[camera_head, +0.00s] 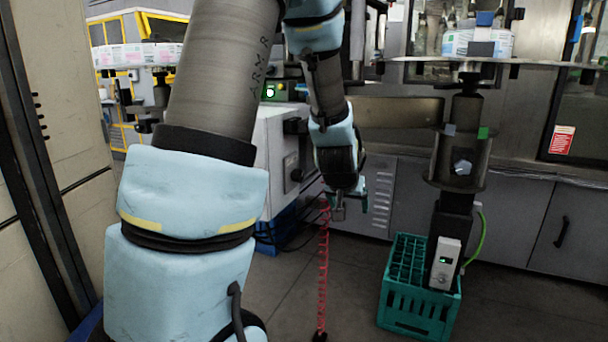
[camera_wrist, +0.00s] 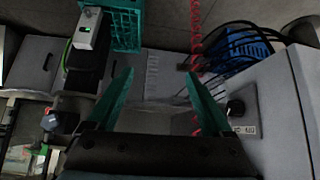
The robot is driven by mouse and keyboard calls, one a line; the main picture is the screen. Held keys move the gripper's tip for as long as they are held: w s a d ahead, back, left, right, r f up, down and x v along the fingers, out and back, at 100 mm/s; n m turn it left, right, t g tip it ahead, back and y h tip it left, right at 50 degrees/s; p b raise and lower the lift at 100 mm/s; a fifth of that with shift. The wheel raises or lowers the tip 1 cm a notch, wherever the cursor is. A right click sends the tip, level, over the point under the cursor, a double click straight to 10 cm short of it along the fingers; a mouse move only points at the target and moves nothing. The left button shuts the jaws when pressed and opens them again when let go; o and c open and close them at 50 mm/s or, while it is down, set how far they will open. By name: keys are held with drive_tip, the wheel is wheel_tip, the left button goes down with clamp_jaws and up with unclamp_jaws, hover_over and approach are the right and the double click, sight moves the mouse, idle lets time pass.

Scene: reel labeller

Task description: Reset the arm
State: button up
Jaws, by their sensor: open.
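My gripper (camera_head: 345,207) hangs at the end of my arm in the middle of the head view, pointing down in front of the grey cabinets. In the wrist view my gripper (camera_wrist: 158,88) shows two green fingers spread wide apart. My gripper touches nothing that I can see. My blue and grey arm covers much of the left and middle of the head view.
A green crate (camera_head: 414,312) stands on the floor at right, below the reel stand (camera_head: 462,150). A white-grey machine box (camera_head: 281,160) is left of my gripper. A red coiled cable (camera_head: 323,270) hangs below. A label reel (camera_head: 480,43) sits upper right. Floor between is clear.

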drive_tip(key=s+a+n+g+y+p, duration=0.1)
drive_tip(key=s+a+n+g+y, duration=0.35)
drive_tip(key=s+a, duration=1.3)
wheel_tip(320, 180, up, 19)
drive_tip(key=w+m+g+h+p, duration=0.1)
drive_tip(key=p, duration=1.8)
drive_tip(key=shift+a+f+m+h, duration=0.2)
drive_tip(key=shift+a+m+h, duration=0.05)
drive_tip(key=shift+m+h, duration=0.1)
drive_tip(key=shift+g, duration=0.25)
